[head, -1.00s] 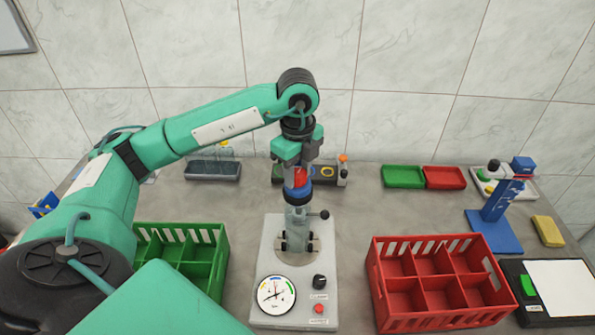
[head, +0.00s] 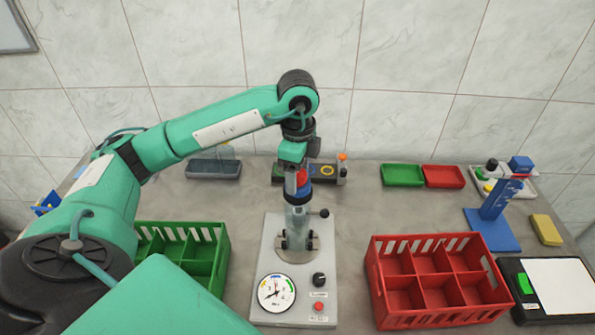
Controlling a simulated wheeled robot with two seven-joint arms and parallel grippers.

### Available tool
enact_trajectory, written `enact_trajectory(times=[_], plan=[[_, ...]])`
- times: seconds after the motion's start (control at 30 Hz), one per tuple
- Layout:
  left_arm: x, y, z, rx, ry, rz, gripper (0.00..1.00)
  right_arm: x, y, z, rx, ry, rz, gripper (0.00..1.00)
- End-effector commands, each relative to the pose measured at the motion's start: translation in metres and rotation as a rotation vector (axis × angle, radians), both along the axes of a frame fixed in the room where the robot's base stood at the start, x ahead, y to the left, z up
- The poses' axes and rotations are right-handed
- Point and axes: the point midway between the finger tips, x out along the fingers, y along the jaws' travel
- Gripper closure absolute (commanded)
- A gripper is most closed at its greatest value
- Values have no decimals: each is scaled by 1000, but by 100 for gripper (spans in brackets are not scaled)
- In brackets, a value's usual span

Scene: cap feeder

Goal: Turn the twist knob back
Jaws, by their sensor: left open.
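A pale grey test stand (head: 262,238) with a round dial (head: 276,293) stands front centre. A clear upright cylinder (head: 297,220) is held on it, with a blue collar (head: 297,196) and a red knob-like top (head: 302,179). My left gripper (head: 299,178) points straight down at the red top, its jaws open and seen nearly edge-on, partly hiding it. I cannot tell whether a finger touches it. A small black knob (head: 319,279) sits right of the dial, above a red button (head: 318,307). My right gripper is out of view.
A green crate (head: 222,240) stands left of the stand, a red crate (head: 490,294) right. A black ball-ended lever (head: 324,213) sticks out beside the cylinder. A dark fixture (head: 342,172) is behind my gripper. A blue stand (head: 495,232) is at right.

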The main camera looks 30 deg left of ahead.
Motion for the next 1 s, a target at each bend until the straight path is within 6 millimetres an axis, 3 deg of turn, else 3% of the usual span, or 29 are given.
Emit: enact_trajectory(times=[1.0], plan=[[0, 0, 71, 0, -1, -1, 35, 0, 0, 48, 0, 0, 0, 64]])
